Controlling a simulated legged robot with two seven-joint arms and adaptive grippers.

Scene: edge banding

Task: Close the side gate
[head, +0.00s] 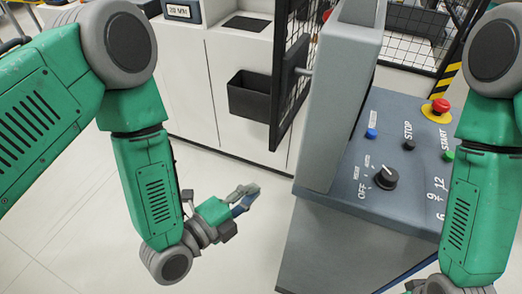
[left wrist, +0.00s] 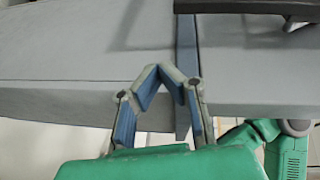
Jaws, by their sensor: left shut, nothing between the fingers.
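The side gate (head: 292,62) is a black-framed wire mesh panel in the upper middle of the head view. It stands at a steep angle, seen nearly edge-on, between the white cabinets and the grey machine housing. A short grey rod shows at its right side.
The grey control console (head: 340,230) with a knob and red emergency button (head: 440,105) is right of my left gripper. White cabinets (head: 220,100) with a black bin (head: 250,95) stand behind. Mesh fencing (head: 420,52) is at the back right. Floor at lower left is clear.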

